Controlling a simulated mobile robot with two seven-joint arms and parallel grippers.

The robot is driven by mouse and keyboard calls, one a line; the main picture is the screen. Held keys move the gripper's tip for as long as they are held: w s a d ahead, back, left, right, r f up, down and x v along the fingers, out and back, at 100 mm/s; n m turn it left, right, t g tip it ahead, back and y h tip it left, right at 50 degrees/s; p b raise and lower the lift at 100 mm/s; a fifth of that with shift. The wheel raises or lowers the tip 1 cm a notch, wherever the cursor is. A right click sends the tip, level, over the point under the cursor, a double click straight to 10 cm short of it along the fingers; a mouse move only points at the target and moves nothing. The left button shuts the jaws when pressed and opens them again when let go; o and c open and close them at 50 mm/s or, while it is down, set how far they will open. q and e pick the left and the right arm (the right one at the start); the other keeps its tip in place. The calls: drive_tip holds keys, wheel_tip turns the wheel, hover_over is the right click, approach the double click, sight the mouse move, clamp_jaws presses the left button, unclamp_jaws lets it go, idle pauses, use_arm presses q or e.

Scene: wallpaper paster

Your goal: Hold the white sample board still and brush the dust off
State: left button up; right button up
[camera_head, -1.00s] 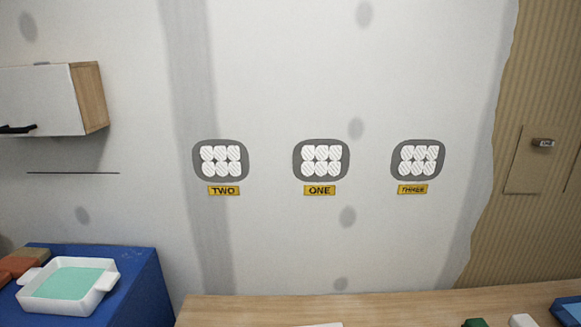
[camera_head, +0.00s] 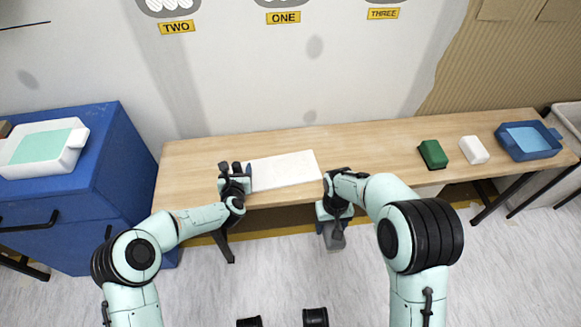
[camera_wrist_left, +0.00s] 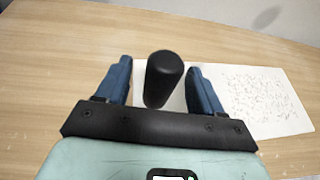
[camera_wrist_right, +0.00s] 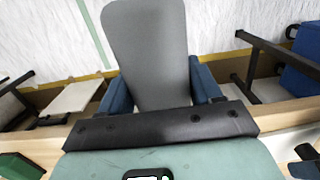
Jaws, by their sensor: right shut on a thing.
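The white sample board (camera_head: 285,169) lies flat near the front edge of the wooden table. The left wrist view shows dark dust specks on the board (camera_wrist_left: 255,92). My left gripper (camera_head: 236,171) is at the board's left end. Its fingers are open on either side of an upright black post (camera_wrist_left: 164,78), with gaps on both sides. I cannot tell whether the post is fixed to the board. My right gripper (camera_head: 334,213) is at the table's front edge, right of the board. It is shut on a flat grey tool (camera_wrist_right: 150,50), apparently the brush, which points down.
On the table's right lie a green block (camera_head: 433,154), a white block (camera_head: 474,150) and a blue tray (camera_head: 530,154). A blue cabinet (camera_head: 90,225) with a white tray (camera_head: 75,150) stands at the left. The tabletop between board and green block is mostly clear.

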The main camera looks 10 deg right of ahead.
use_arm(q)
drive_tip(key=shift+r, duration=0.1)
drive_tip(key=v, duration=1.2)
drive_tip(key=shift+s, duration=0.1)
